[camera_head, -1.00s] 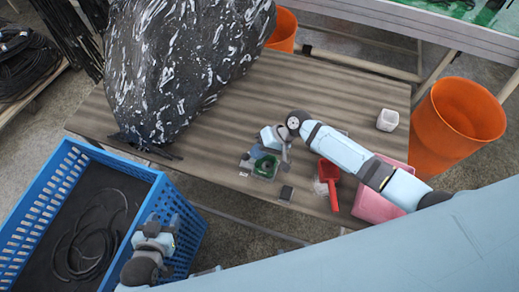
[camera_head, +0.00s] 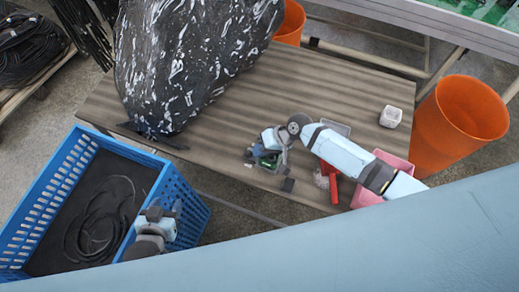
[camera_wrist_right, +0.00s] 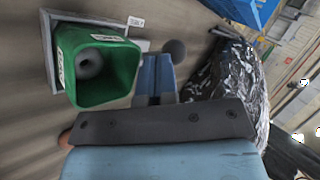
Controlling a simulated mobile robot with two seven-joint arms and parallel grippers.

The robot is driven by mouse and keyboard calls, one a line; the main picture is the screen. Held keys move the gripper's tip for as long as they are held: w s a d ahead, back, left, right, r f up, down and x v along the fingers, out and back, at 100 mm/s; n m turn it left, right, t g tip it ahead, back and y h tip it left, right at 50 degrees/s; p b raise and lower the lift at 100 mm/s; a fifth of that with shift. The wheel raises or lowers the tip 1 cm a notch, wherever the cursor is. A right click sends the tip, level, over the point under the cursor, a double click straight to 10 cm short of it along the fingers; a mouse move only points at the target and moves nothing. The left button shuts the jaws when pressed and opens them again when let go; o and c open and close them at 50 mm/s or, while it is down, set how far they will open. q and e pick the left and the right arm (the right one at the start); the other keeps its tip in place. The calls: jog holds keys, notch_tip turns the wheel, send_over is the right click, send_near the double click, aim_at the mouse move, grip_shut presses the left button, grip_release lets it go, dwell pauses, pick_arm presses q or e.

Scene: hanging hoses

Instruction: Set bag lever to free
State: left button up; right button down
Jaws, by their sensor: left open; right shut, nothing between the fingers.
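My right gripper (camera_head: 268,146) is shut and empty, close over a small green container on the table (camera_head: 225,105). In the right wrist view its blue fingers (camera_wrist_right: 155,80) point beside the open green container (camera_wrist_right: 97,68), apart from it in the picture; a round grey shape shows inside. The big black plastic bag (camera_head: 190,55) stands at the table's left; its shiny side (camera_wrist_right: 232,75) shows in the wrist view. I cannot make out which part is the bag lever. My left gripper (camera_head: 163,208) is open at the blue crate's right side.
The blue crate (camera_head: 60,175) holds dark hoses (camera_head: 100,225). A red tool (camera_head: 331,182), a pink tray (camera_head: 394,160) and a white cup (camera_head: 391,116) lie right of my right gripper. An orange bin (camera_head: 455,120) stands at the table's right. My pale blue body covers the bottom right.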

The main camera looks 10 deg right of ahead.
jog(key=shift+w+d, duration=0.35)
jog(key=shift+w, duration=0.15)
jog(key=w+b+v, duration=0.1)
jog(key=v, duration=1.2)
jog(key=shift+s+d+r+b, duration=0.25)
jog(key=shift+s+b, duration=0.05)
jog(key=shift+s, duration=0.2)
jog(key=s+a+f+t+h, duration=0.1)
jog(key=s+a+f+t, duration=0.2)
jog(key=s+f+t, duration=0.15)
jog(key=s+d+n+t+h+p, duration=0.1)
jog(key=s+d+n+t+h, duration=0.1)
jog(key=s, duration=0.7)
jog(key=d+t+h, duration=0.1)
jog(key=t+h, duration=0.1)
jog(key=t, duration=0.1)
jog(key=shift+d+t+p, duration=0.25)
jog(key=shift+t+p, duration=0.05)
jog(key=shift+t, duration=0.05)
